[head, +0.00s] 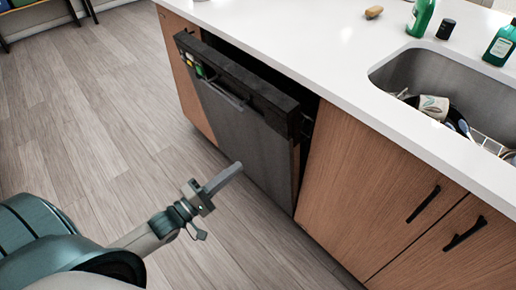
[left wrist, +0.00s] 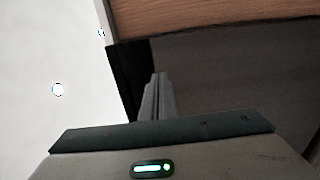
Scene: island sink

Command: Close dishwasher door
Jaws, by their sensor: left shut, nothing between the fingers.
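The dishwasher door (head: 246,128) is dark grey and stands slightly ajar, its top edge tilted out from the island with a dark gap behind it. A handle (head: 225,92) runs along its upper part. My left gripper (head: 228,180) is shut and empty, in front of the door's lower right part in the head view; I cannot tell whether it touches. My right gripper is in neither view.
The white countertop (head: 300,45) carries a sponge (head: 374,12) and green bottles (head: 420,17) by a sink (head: 450,72) with dishes. Wooden cabinets (head: 365,190) with black handles adjoin the dishwasher on the right. The wood floor (head: 90,110) at left is clear.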

